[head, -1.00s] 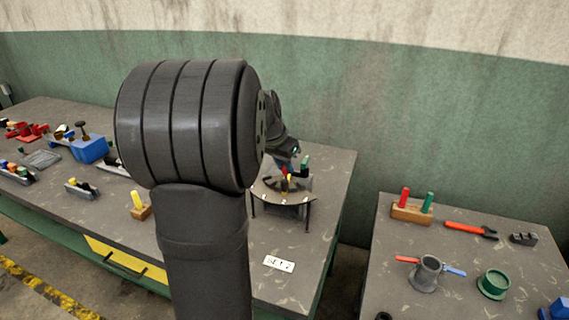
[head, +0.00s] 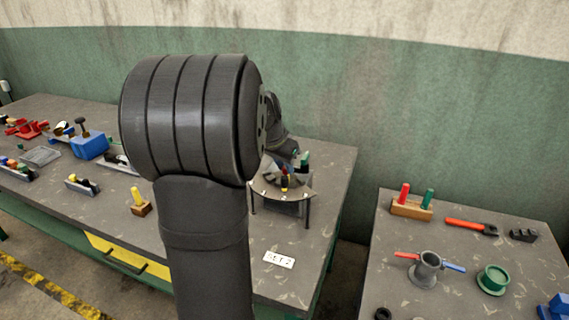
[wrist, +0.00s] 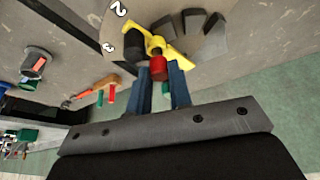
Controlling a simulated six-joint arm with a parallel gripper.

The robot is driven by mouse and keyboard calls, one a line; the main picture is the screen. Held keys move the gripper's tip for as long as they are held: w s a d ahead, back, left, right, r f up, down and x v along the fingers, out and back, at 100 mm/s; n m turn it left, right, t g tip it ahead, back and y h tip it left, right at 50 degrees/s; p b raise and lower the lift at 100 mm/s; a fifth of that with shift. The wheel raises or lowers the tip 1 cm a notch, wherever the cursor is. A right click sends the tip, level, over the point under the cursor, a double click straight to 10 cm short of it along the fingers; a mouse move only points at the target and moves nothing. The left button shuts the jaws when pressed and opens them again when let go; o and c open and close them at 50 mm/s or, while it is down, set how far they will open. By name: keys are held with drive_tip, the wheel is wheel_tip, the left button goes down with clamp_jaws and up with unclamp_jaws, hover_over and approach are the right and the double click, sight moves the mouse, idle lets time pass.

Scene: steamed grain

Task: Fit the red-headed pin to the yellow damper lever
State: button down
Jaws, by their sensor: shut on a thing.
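My gripper (wrist: 161,73) has its two blue fingers shut on the red-headed pin (wrist: 158,67), whose red head shows between the fingertips in the wrist view. The yellow damper lever (wrist: 156,41) lies right beyond the red head, over a round plate (wrist: 113,43) marked with numbers. The pin's shank is hidden, so I cannot tell whether it is in the lever.
Dark wedge blocks (wrist: 192,20) stand on the plate beside the lever. A black part (wrist: 134,47) sits at the lever's left. The side table at right holds a wooden block with red and green pegs (head: 411,209), a grey cup (head: 426,270) and a green ring (head: 493,279).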

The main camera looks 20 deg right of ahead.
drive_tip(key=shift+f, duration=0.35)
idle(0.3)
drive_tip(key=c, duration=1.2)
unclamp_jaws()
drive_tip(key=shift+c, duration=0.2)
drive_tip(key=v, duration=1.7)
drive_tip(key=shift+s+a+r, duration=0.15)
drive_tip(key=shift+a+r, duration=0.05)
drive_tip(key=x, duration=1.7)
drive_tip(key=shift+d+f, duration=0.2)
